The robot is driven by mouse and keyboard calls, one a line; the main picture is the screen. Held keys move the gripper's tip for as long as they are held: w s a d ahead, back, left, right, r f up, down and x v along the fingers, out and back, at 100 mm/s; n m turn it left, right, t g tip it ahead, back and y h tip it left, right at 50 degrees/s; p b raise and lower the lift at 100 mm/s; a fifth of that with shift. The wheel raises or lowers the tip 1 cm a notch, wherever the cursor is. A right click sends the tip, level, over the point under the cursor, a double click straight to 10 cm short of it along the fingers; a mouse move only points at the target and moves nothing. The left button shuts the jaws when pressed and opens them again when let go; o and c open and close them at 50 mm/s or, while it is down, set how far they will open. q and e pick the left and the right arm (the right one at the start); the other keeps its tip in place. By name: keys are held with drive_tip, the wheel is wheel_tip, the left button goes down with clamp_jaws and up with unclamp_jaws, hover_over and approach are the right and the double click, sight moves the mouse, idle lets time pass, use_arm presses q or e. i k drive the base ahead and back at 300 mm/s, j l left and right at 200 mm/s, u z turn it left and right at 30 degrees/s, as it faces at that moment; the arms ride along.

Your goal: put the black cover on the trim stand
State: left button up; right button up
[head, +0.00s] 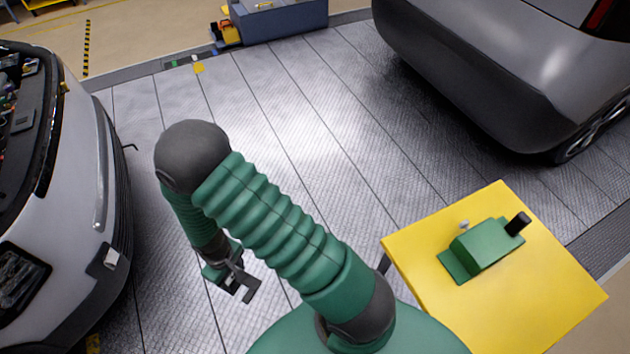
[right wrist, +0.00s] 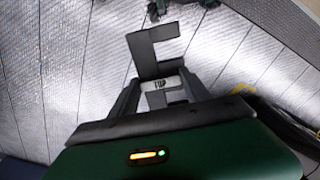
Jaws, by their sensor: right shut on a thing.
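My right gripper (head: 236,282) hangs low over the floor, left of centre in the head view. It is shut on the black cover (head: 247,293). In the right wrist view the cover (right wrist: 152,52) is a flat dark plate with notched edges, and a pale label reading "TOP" lies between the fingers (right wrist: 162,90). A stand with a yellow top (head: 440,290) is at the lower right of the head view, well apart from the cover; I cannot tell for sure that it is the trim stand. My left gripper is not in view.
A green device (head: 485,248) with a black knob sits on the yellow top. A white car with its engine bay open (head: 70,220) stands at left, near my right gripper. A grey car (head: 490,70) is at upper right. Bare metal floor lies between them.

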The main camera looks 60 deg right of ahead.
sight(526, 306)
drive_tip(key=k+j+z, duration=0.1)
drive_tip(key=k+z, duration=0.35)
drive_tip(key=k, duration=0.4)
drive_tip(key=k+l, duration=0.1)
drive_tip(key=k, duration=0.4)
drive_tip(key=k+l, duration=0.1)
drive_tip(key=k, duration=0.4)
drive_tip(key=l+z, duration=0.25)
drive_tip(key=i+l+z, duration=0.1)
drive_tip(key=i+z, duration=0.35)
drive_tip(key=z, duration=0.25)
